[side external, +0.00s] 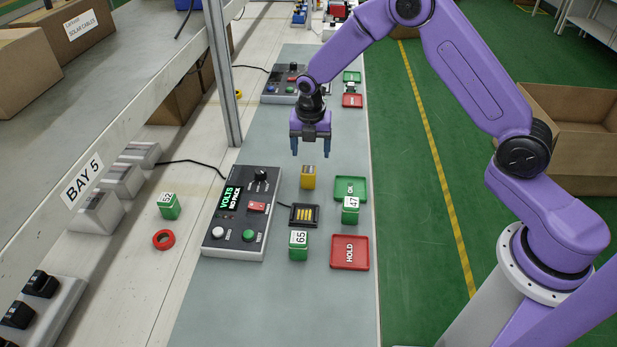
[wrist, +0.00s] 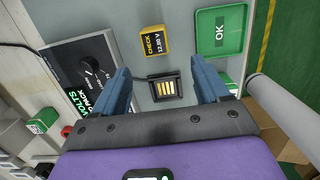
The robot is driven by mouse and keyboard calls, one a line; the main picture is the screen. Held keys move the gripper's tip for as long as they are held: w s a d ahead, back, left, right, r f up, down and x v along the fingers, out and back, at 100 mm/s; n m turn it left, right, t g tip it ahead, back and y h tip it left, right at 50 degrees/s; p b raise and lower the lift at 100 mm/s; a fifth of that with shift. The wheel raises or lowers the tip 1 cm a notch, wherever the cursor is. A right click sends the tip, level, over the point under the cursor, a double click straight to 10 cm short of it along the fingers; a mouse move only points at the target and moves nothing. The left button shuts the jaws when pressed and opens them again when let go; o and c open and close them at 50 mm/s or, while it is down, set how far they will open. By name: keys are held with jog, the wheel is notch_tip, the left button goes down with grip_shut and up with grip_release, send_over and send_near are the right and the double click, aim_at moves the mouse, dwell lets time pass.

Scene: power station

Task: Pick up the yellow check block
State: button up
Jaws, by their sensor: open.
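The yellow check block (side external: 308,177) stands upright on the grey mat, behind the black contact cradle. In the wrist view the yellow check block (wrist: 154,42) shows its dark label, "CHECK 12.00 V", beyond my fingertips. My gripper (side external: 310,150) hangs above and slightly behind the block in the side view, pointing down. In the wrist view my gripper (wrist: 163,78) has its blue fingers wide apart with nothing held between them. The block is apart from both fingers.
The contact cradle (side external: 304,215) is empty, beside the tester (side external: 242,215) reading "VOLTS NO PACK". Green blocks 65 (side external: 298,246) and 47 (side external: 350,211) stand nearby; block 52 (side external: 168,206) is left. The green OK tray (side external: 345,182) and red HOLD tray (side external: 350,252) lie right.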

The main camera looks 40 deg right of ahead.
aim_at(308, 169)
jog(key=f, duration=0.6)
jog(key=shift+w+d, duration=0.25)
jog(key=shift+d, duration=0.05)
jog(key=shift+w+d+f, duration=0.1)
jog(key=shift+w+f, duration=0.15)
jog(key=shift+f, duration=0.65)
jog(key=shift+w+f, duration=0.25)
jog(key=shift+f, duration=0.65)
jog(key=shift+w+d+f, duration=0.1)
jog(key=shift+w+f, duration=0.15)
jog(key=shift+f, duration=0.65)
jog(key=c, duration=1.2)
